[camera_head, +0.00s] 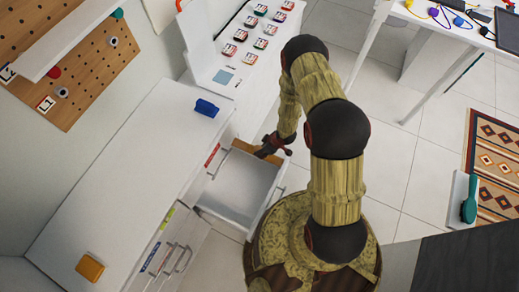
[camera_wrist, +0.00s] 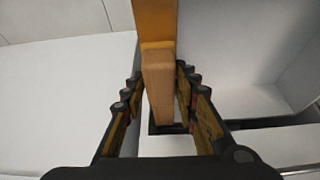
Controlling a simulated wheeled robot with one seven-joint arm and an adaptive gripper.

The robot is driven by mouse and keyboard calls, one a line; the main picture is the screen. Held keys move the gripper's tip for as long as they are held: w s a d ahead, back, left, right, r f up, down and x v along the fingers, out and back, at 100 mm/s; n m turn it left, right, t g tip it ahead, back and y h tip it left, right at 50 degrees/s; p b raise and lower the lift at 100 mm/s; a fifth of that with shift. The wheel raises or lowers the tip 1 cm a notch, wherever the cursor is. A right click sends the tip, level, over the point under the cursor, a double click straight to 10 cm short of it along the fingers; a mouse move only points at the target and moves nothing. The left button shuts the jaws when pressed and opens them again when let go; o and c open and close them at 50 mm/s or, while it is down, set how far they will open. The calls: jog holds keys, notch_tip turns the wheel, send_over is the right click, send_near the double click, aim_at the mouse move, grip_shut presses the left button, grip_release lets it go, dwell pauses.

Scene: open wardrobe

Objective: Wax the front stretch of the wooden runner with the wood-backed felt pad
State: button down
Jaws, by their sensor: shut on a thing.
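The wooden runner is an orange-brown strip (camera_head: 240,145) along the far side edge of the open drawer; in the wrist view it runs up from behind the pad (camera_wrist: 155,20). My gripper (camera_head: 268,151) is at the right end of this strip. In the wrist view my gripper (camera_wrist: 160,105) has its fingers on either side of the wood-backed pad (camera_wrist: 158,75), a pale wooden block, and is shut on it. The pad lines up with the runner. Its felt face is hidden, and I cannot tell whether it touches the runner.
The open drawer (camera_head: 236,183) looks empty. A blue object (camera_head: 206,108) and an orange-yellow block (camera_head: 90,267) sit on the white cabinet top (camera_head: 130,170). Small boxes (camera_head: 241,35) stand in rows behind. A green-handled brush (camera_head: 469,205) lies at the right.

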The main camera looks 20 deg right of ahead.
jog(key=shift+s+d, duration=2.3)
jog(key=shift+s, duration=0.05)
jog(key=shift+w+a, duration=4.55)
jog(key=shift+s+d, duration=4.55)
jog(key=shift+w+a, duration=3.25)
jog(key=shift+a, duration=0.05)
